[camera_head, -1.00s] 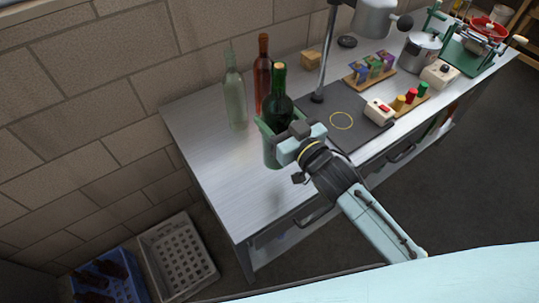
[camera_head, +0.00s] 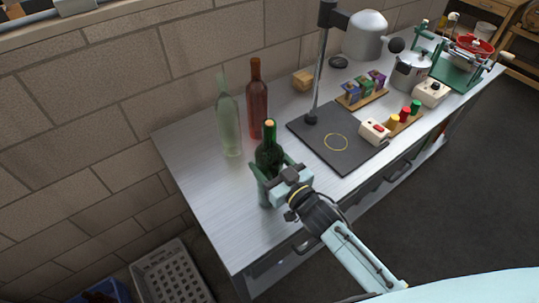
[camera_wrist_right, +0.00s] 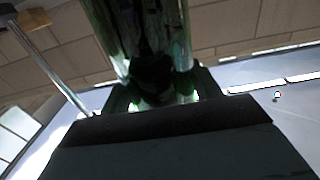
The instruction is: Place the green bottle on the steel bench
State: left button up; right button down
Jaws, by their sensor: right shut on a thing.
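The dark green bottle (camera_head: 269,158) is upright, with a tan cork top, over the near left part of the steel bench (camera_head: 205,175). My right gripper (camera_head: 277,178) is shut around its body, with green fingers on either side. I cannot tell whether the bottle's base touches the bench top. In the right wrist view the bottle (camera_wrist_right: 145,35) rises between the fingers (camera_wrist_right: 160,92), dark and close; its base is hidden. My left gripper is not in view.
A clear pale bottle (camera_head: 229,125) and a red-brown bottle (camera_head: 256,105) stand behind the green one. A dark pad (camera_head: 320,155) with a lamp post (camera_head: 318,75) lies to its right, near a white switch box (camera_head: 374,131). The bench's left front is bare.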

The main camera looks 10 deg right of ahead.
jog(key=shift+w, duration=0.15)
jog(key=c, duration=0.8)
grip_release()
jog(key=shift+f, duration=0.4)
jog(key=o, duration=0.5)
jog(key=shift+r, duration=0.1)
jog(key=shift+r, duration=0.15)
jog(key=v, duration=1.2)
jog(key=shift+b, duration=0.35)
